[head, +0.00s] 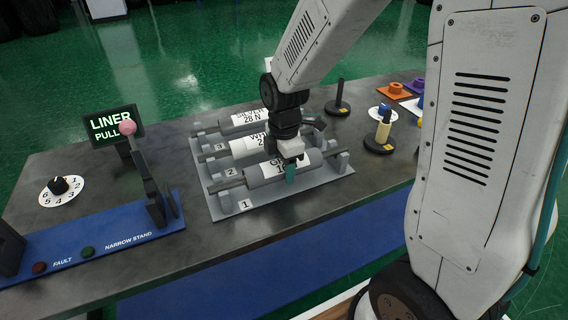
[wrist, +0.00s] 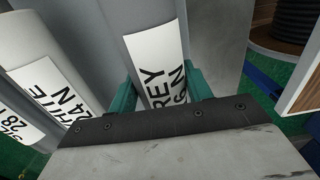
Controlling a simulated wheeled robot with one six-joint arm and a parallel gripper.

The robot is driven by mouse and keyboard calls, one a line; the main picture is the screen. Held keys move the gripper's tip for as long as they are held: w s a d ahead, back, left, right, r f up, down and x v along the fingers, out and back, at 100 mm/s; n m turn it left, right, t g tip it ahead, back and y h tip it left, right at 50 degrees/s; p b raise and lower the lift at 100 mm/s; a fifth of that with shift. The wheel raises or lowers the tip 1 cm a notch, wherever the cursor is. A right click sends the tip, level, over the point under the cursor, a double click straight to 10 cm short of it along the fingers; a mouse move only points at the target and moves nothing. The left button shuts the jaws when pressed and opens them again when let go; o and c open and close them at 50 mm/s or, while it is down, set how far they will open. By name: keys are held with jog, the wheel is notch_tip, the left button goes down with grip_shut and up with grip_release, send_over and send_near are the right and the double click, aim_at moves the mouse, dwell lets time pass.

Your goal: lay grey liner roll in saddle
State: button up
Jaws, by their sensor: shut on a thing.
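The grey liner roll (head: 262,174), with a white label, lies in the front row of the grey rack (head: 315,185), by the number 1. Its bar ends rest at the rack's posts. My gripper (head: 291,172) is above the roll with its teal fingers shut on it. In the wrist view the fingers of my gripper (wrist: 163,90) straddle the grey roll (wrist: 155,55), across its label. The label is partly hidden. A blue stand (head: 115,238) marked NARROW STAND is at the left, with dark uprights (head: 158,197). I cannot make out its saddle clearly.
A white-labelled roll (head: 222,152) and a silver roll (head: 238,125) lie behind in the rack. A LINER PULL sign (head: 112,124) and dial (head: 60,186) stand left. Black-based posts (head: 380,140) and small coloured pieces are at the right. Table between rack and stand is clear.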

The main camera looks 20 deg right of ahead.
jog(key=o, duration=1.5)
notch_tip(320, 180, up, 8)
jog(key=shift+f, duration=0.1)
jog(key=shift+s+m, duration=0.3)
jog(key=shift+m, duration=0.7)
jog(key=s+d+r+m, duration=0.1)
jog(key=s+r+m, duration=0.2)
jog(key=s+m, duration=0.2)
jog(key=s+d+r+m+t, duration=0.1)
jog(key=s+r+m, duration=0.2)
jog(key=s, duration=0.6)
jog(key=s+d+r+m, duration=0.1)
jog(key=s+r+m, duration=0.2)
jog(key=s+m, duration=0.4)
jog(key=shift+s+r+m, duration=0.2)
jog(key=shift+r+m, duration=0.15)
jog(key=shift+m, duration=0.15)
